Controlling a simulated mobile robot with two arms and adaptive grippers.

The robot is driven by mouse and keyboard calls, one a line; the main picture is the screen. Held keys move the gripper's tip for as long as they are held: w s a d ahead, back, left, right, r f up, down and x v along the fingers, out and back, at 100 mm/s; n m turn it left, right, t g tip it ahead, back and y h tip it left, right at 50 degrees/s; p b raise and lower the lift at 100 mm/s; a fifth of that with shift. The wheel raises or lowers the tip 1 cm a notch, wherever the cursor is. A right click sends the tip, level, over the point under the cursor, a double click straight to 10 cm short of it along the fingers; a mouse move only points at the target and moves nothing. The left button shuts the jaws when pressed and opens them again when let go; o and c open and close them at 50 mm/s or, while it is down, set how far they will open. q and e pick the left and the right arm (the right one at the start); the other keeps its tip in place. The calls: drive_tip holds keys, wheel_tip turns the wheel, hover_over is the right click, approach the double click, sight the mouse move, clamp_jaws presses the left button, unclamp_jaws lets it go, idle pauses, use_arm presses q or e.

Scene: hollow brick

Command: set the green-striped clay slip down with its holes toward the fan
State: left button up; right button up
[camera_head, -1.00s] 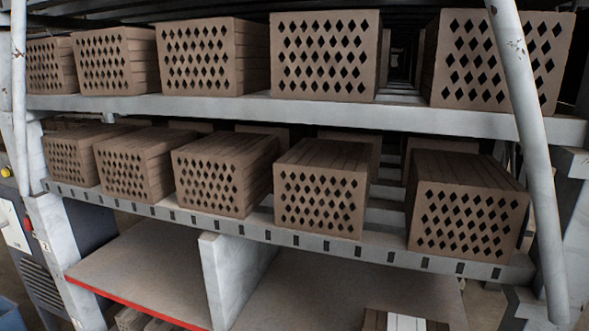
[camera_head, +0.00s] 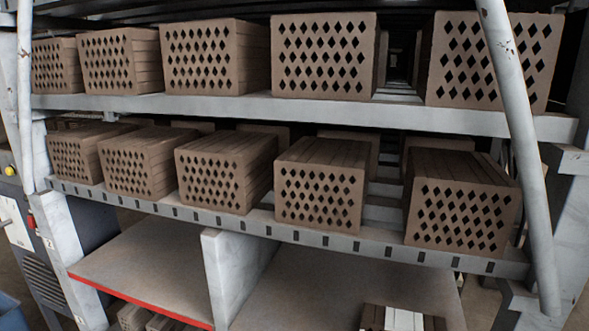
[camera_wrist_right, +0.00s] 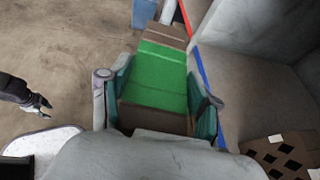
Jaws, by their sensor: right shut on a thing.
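The green-striped clay slip (camera_wrist_right: 160,75) is a brown block with a broad green band, seen in the right wrist view. My right gripper (camera_wrist_right: 160,98) is shut on it, one finger on each long side. The slip is beside the shelf edge, with floor to its left. Its holes do not show, so I cannot tell which way they face. A dark gripper (camera_wrist_right: 40,104), likely my left one, is at the left of the right wrist view, apart from the slip; its jaw opening is too small to judge. I cannot make out a fan.
The lower shelf has a red-edged left bay (camera_head: 150,262) and a right bay (camera_head: 330,285), split by a pale divider (camera_head: 228,275). A white-striped slip (camera_head: 404,318) lies in the right bay. Bricks with diamond holes (camera_head: 320,190) fill the shelves above. A blue edge strip (camera_wrist_right: 203,72) runs beside the held slip.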

drive_tip(key=d+r+t, duration=0.1)
drive_tip(key=d+r, duration=0.1)
drive_tip(key=d, duration=0.5)
drive_tip(key=d+r+m, duration=0.1)
drive_tip(key=d+r, duration=0.2)
drive_tip(key=d, duration=0.4)
drive_tip(key=shift+w+d+t+h, duration=0.2)
drive_tip(key=shift+d+t+h, duration=0.1)
drive_tip(key=shift+t+h, duration=0.1)
drive_tip(key=shift+m, duration=0.3)
